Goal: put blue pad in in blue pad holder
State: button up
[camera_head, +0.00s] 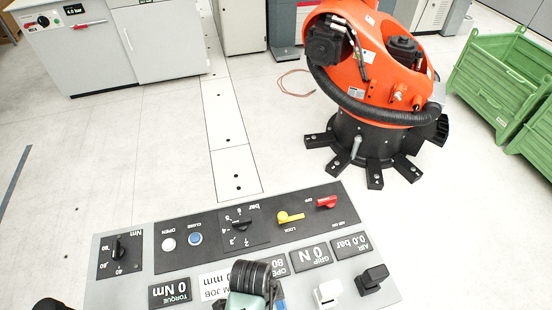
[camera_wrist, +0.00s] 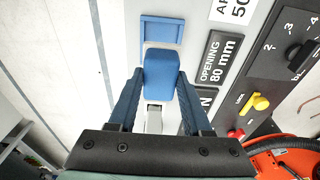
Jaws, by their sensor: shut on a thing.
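The blue pad (camera_wrist: 160,75) is a rounded blue block between the two dark blue fingers of my gripper (camera_wrist: 159,76) in the wrist view. My gripper is shut on it. The blue pad holder (camera_wrist: 145,32) is a square blue frame on the grey panel, just above the pad in the wrist view. The pad's upper edge is close to the holder's lower edge in the picture; I cannot tell its height above the panel. In the head view, my wrist (camera_head: 250,277) hides most of the pad and holder.
The panel (camera_head: 130,295) carries a white block (camera_head: 327,292), a black block (camera_head: 372,278), a yellow lever (camera_head: 290,216), a red lever (camera_head: 327,202) and several knobs. The white block also shows between my fingers in the wrist view (camera_wrist: 154,118). An orange robot (camera_head: 365,75) stands behind the panel.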

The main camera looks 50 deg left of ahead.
notch_tip(320, 180, down, 8)
jog(key=shift+s+f, duration=0.15)
jog(key=shift+f, duration=0.1)
jog(key=o, duration=1.2)
jog(key=shift+r, duration=0.15)
jog(key=r, duration=0.7)
jog(key=s+r, duration=0.1)
jog(key=r, duration=0.3)
jog(key=shift+s+a+r, duration=0.1)
jog(key=shift+a+r, duration=0.1)
jog(key=shift+r, duration=0.15)
